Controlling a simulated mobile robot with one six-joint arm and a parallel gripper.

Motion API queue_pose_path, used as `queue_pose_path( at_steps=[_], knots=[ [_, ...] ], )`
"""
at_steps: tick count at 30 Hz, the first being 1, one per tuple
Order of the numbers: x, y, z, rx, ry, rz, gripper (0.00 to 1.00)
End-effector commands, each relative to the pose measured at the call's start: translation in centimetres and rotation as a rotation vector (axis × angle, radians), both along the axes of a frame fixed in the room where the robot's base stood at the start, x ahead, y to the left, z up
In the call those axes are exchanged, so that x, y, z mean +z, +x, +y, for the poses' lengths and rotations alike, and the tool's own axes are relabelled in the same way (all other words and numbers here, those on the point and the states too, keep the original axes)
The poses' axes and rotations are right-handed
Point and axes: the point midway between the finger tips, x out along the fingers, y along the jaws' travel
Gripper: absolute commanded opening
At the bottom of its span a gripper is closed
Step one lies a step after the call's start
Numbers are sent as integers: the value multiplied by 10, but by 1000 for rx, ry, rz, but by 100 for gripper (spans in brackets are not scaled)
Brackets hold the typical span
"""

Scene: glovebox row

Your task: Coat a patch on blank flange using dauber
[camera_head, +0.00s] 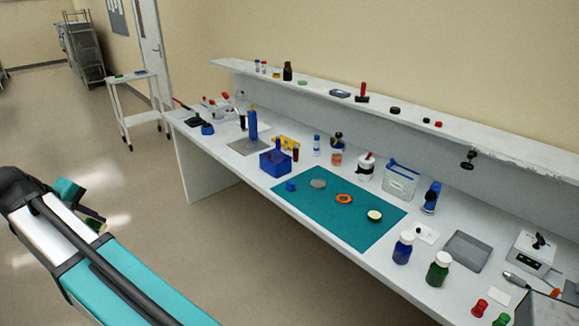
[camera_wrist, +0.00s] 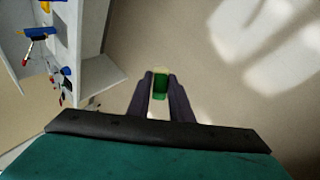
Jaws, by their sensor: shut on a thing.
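My gripper (camera_wrist: 160,95) is shut on a small green thing with a pale end (camera_wrist: 160,84), possibly the dauber. In the head view my gripper (camera_head: 96,220) is at the left, out over the floor and well away from the bench. The held thing shows there only as a small yellowish-green bit. On the teal mat (camera_head: 330,228) lie a blue block (camera_head: 290,186), a grey disc (camera_head: 318,183), an orange ring (camera_head: 344,199) and a cream-topped round piece (camera_head: 375,216). The grey disc may be the blank flange; I cannot tell for sure.
The white bench (camera_head: 290,222) carries a blue box (camera_head: 275,162), a blue bottle (camera_head: 402,248), a green bottle (camera_head: 438,268) and a grey tray (camera_head: 467,251). A raised shelf (camera_head: 425,112) runs behind. A white cart (camera_head: 135,85) stands at the far left. Floor around my gripper is clear.

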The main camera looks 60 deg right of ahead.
Motion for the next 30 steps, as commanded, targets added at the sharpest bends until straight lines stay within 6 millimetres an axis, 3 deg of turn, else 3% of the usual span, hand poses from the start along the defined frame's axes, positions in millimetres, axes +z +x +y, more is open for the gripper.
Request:
queue_pose_path(
  at_steps=[9,16,30],
  knots=[
    [-6,9,-104,-125,-8,-38,0],
    [-13,5,-181,-216,-15,-66,0],
    [-26,-33,-337,-397,-38,-120,0]
  ],
)
